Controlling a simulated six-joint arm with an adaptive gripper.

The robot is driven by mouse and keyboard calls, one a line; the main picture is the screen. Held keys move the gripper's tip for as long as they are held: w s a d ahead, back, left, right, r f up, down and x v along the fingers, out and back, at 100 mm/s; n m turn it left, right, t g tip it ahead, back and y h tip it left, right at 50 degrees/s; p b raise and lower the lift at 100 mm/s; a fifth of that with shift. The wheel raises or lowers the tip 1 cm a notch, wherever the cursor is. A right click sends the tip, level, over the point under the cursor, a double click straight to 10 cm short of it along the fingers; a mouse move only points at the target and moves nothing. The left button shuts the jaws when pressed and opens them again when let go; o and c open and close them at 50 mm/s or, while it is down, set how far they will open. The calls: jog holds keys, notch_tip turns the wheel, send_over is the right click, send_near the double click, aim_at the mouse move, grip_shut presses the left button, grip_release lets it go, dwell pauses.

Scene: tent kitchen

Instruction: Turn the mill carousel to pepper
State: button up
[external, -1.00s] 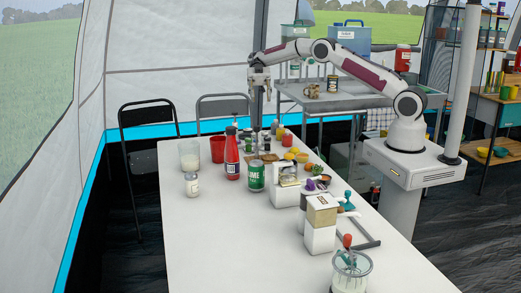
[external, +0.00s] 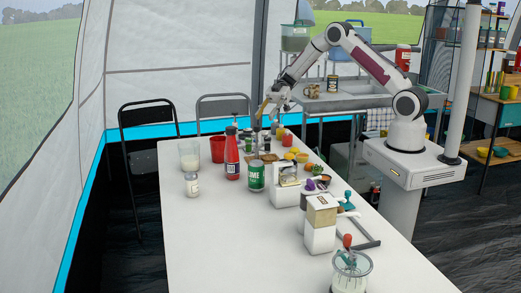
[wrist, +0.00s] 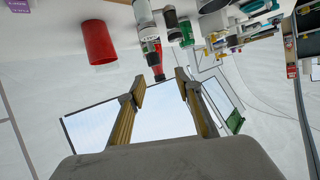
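Several small dark mills or shakers (external: 257,140) stand close together at the far end of the white table, behind the red bottle. They look like the mill carousel, but its base and labels are too small to read, so I cannot tell which mill is pepper. My gripper (external: 268,110) is above this cluster, pointing down, and partly overlaps it in the external view. In the wrist view my gripper (wrist: 160,90) has its two fingers apart with nothing between them.
The table's left front is clear. The red cup also shows in the wrist view (wrist: 99,43).

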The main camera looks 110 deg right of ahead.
jog(key=shift+w+d+f+h, duration=0.2)
jog(key=shift+d+f+h, duration=0.1)
jog(key=shift+f, duration=0.05)
jog(key=shift+x, duration=3.9)
jog(key=shift+r, duration=0.1)
grip_shut()
